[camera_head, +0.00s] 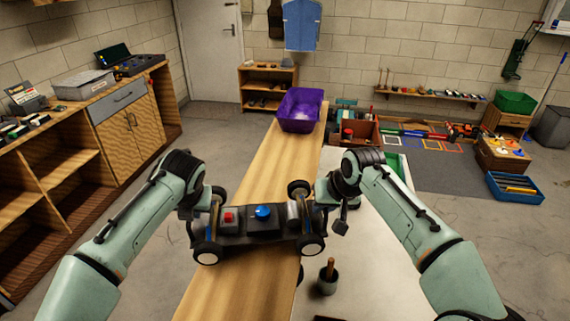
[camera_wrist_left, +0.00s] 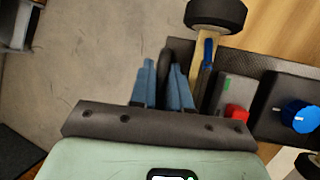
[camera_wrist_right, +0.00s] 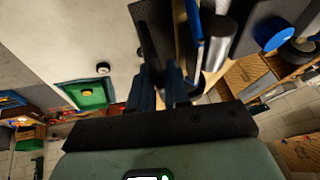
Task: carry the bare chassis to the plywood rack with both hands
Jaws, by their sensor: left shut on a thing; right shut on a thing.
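The bare chassis (camera_head: 240,238) is a dark flat plate with black wheels, a red part, and a blue-topped part. It spans crosswise over the plank bench. My left gripper (camera_head: 192,216) is shut on its left end; in the left wrist view the fingers (camera_wrist_left: 165,85) pinch a dark bar beside the chassis (camera_wrist_left: 262,105). My right gripper (camera_head: 326,212) is shut on its right end, with its fingers (camera_wrist_right: 163,88) around a dark bar in the right wrist view. Whether the chassis touches the bench is unclear. A small wooden rack (camera_head: 268,69), possibly the plywood one, stands by the back wall.
The wooden bench (camera_head: 262,165) runs away from me, with a purple bin (camera_head: 300,110) at its far end. A dark cup (camera_head: 328,279) holding a wooden-handled tool stands right of it. Wooden cabinets (camera_head: 120,100) line the left wall. Floor between them is clear.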

